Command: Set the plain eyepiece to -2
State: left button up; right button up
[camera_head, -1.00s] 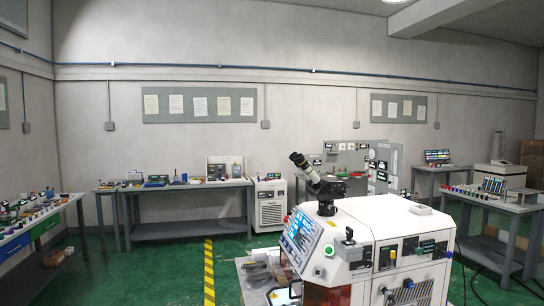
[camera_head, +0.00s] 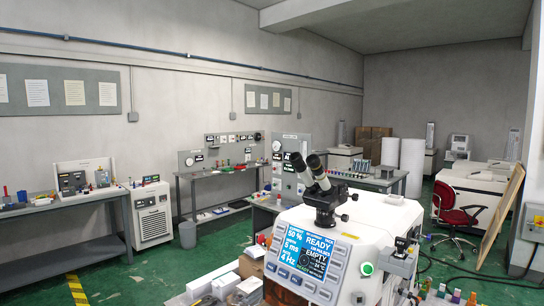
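A white machine (camera_head: 372,222) stands in front of me at the lower middle right. A dark binocular microscope head (camera_head: 325,203) sits on its top, with two eyepiece tubes tilted up to the left. One eyepiece (camera_head: 296,163) is the left one and the other eyepiece (camera_head: 315,163) is the right one. Both have pale bands near dark ends. Any scale marks are too small to read, and I cannot tell which is plain. The machine's screen (camera_head: 307,250) reads READY and EMPTY. Neither of my grippers is in view.
Boxes (camera_head: 225,284) lie at the machine's left. Benches with instruments (camera_head: 70,208) line the left wall. A grey bin (camera_head: 187,235) stands near a white cabinet (camera_head: 152,212). A red chair (camera_head: 455,206) is at the right. Green floor is open at the left.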

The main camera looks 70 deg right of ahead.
aim_at(296, 158)
jog(key=z, duration=0.85)
jog(key=i, duration=1.25)
jog(key=z, duration=1.25)
